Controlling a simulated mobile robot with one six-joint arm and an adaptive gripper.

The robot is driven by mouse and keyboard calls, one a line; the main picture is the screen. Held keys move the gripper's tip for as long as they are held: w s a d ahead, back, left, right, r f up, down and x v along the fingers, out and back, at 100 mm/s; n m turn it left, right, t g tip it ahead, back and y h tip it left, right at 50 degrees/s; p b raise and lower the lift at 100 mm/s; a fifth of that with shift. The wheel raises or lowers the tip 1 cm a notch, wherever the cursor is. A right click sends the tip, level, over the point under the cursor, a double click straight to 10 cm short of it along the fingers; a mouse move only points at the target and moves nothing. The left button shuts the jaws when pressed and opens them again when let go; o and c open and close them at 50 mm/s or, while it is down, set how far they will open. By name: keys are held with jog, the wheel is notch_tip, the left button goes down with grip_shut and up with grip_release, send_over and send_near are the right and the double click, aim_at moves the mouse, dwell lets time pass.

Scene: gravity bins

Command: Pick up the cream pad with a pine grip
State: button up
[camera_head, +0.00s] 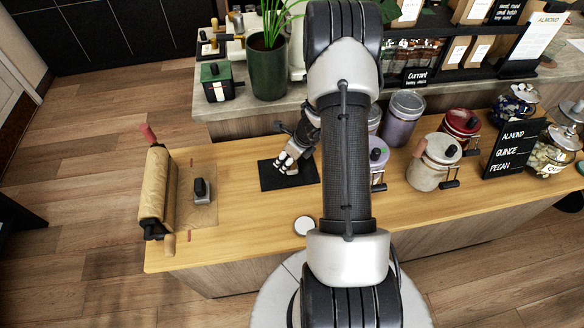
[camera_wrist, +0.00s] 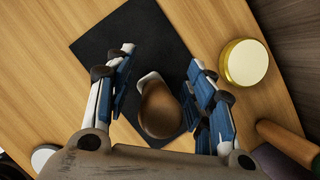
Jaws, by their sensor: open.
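The pad with the grip shows in the wrist view as a brown, rounded wooden grip (camera_wrist: 160,110) with a pale cream edge of the pad (camera_wrist: 149,78) showing past it. It rests on a black mat (camera_wrist: 132,32), which also shows in the head view (camera_head: 268,180). My gripper (camera_wrist: 160,60) is open, with one finger on each side of the grip. The right finger is close to it; I cannot tell if it touches. In the head view my gripper (camera_head: 288,165) is over the mat and hides the pad.
A gold-lidded round container (camera_wrist: 245,63) stands just right of my gripper. A black-handled grey block (camera_head: 202,191) and a paper roll (camera_head: 157,187) are at left. Canisters (camera_head: 434,160) stand at right. A white disc (camera_head: 304,226) lies near the counter's front edge.

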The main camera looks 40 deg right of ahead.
jog(key=shift+c, duration=0.6)
grip_shut()
